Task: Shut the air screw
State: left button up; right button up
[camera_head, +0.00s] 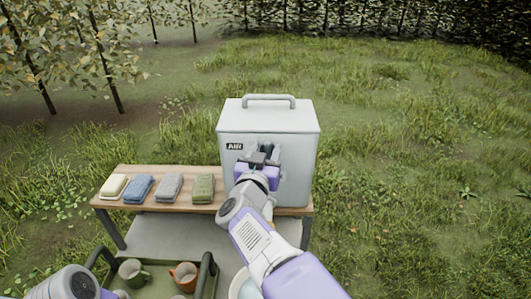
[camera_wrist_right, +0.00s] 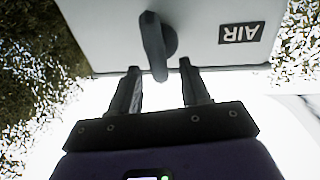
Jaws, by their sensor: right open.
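The air screw (camera_wrist_right: 155,45) is a grey lever-like handle on a round boss, on the front of a pale grey box (camera_head: 268,119) with an AIR label (camera_head: 234,147). The right wrist view shows the box upside down, with the label (camera_wrist_right: 241,33) beside the screw. My right gripper (camera_wrist_right: 159,68) is open, pointing at the box front. The handle's free end lies between its fingertips, with a gap visible on each side. In the head view the right gripper (camera_head: 264,155) hides most of the screw. My left arm shows at the bottom left; its gripper is out of view.
The box stands on the right end of a wooden bench (camera_head: 157,173). Several folded cloths (camera_head: 170,187) lie left of it. Below, a green tray (camera_head: 160,283) holds mugs (camera_head: 184,275). A pale bowl edge shows beside my right arm. Grass and trees surround the bench.

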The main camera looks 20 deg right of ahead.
jog(key=shift+c, duration=0.3)
grip_shut()
